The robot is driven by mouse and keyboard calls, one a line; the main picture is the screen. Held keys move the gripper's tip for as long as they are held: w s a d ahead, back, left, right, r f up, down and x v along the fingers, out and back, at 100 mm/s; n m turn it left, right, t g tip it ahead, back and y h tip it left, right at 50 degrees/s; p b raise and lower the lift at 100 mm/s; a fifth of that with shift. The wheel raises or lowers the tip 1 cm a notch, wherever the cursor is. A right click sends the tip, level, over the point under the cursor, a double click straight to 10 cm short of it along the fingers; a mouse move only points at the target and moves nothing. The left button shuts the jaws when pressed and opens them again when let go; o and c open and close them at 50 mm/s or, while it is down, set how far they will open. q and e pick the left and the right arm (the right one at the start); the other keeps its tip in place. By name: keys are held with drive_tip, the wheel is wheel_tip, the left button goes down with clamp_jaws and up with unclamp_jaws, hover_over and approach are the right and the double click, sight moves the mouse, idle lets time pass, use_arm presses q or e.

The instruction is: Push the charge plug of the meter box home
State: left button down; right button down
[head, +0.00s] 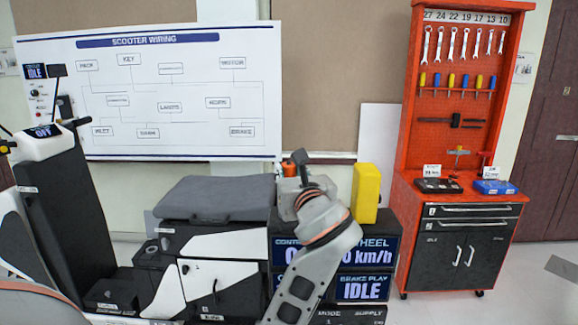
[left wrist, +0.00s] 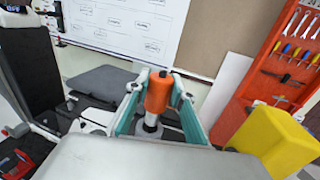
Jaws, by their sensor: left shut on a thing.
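My left gripper (head: 290,180) is above the left part of the black console top, partly hidden behind my own wrist in the head view. In the left wrist view, my left gripper (left wrist: 156,92) is shut on an orange plug-like piece (left wrist: 158,92), held between its two teal-lined fingers. A grey round part shows under the orange piece; whether it touches anything below is hidden. A bit of the orange piece (head: 289,168) also shows in the head view. A yellow box (head: 367,193), perhaps the meter box, stands upright right of the gripper. My right gripper is not in view.
The black console (head: 378,249) has lit displays reading "IDLE" and "km/h". A dark grey seat (head: 215,198) is to its left, with the scooter's front column (head: 72,210) beyond. An orange tool cabinet (head: 460,240) stands at right. Floor shows between console and cabinet.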

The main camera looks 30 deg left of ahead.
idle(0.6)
use_arm(q)
drive_tip(key=shift+p, duration=0.8)
idle(0.4)
drive_tip(key=shift+f, duration=2.05)
idle(0.3)
drive_tip(key=c, duration=1.7)
unclamp_jaws()
drive_tip(key=shift+v, duration=3.8)
